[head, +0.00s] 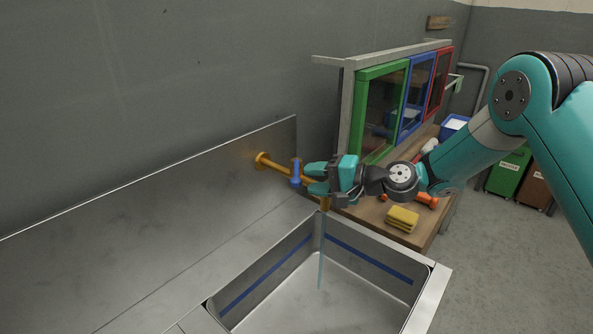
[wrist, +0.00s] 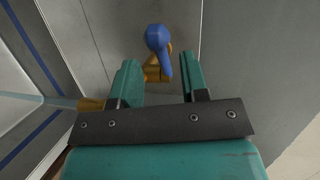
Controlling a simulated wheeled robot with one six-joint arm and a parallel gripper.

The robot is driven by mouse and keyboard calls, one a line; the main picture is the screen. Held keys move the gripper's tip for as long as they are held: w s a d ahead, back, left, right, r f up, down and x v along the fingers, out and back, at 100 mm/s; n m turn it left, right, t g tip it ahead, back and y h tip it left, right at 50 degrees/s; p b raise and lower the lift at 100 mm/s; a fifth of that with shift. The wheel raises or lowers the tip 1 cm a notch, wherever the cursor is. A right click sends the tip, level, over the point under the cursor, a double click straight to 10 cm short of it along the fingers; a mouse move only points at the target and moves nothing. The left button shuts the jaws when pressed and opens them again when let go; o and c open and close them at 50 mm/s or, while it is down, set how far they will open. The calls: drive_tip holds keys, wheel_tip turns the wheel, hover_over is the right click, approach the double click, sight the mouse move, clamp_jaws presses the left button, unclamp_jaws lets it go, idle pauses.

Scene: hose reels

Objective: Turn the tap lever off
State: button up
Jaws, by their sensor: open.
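The brass tap (head: 264,160) comes out of the metal back panel. Its blue lever (head: 296,172) stands upright on the tap body, just left of my fingertips. A thin stream of water (head: 321,262) falls from the spout into the sink (head: 436,290). My gripper (head: 308,178) is open and empty, its two teal fingers pointing at the lever. In the wrist view the blue lever (wrist: 157,40) shows ahead of the gap between the fingertips (wrist: 160,76), its lower end reaching the gap. I cannot tell whether a finger touches it. The gripper partly hides the spout.
A wooden bench (head: 425,236) right of the sink holds a yellow sponge (head: 402,218) and orange items. Green, blue and red framed panels (head: 380,110) stand behind it. Green and brown bins (head: 508,170) stand at the far right. The counter left of the sink is clear.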

sight(296, 175)
drive_tip(key=p+x, duration=0.1)
drive_tip(key=x, duration=0.4)
drive_tip(key=shift+w, duration=0.1)
clamp_jaws()
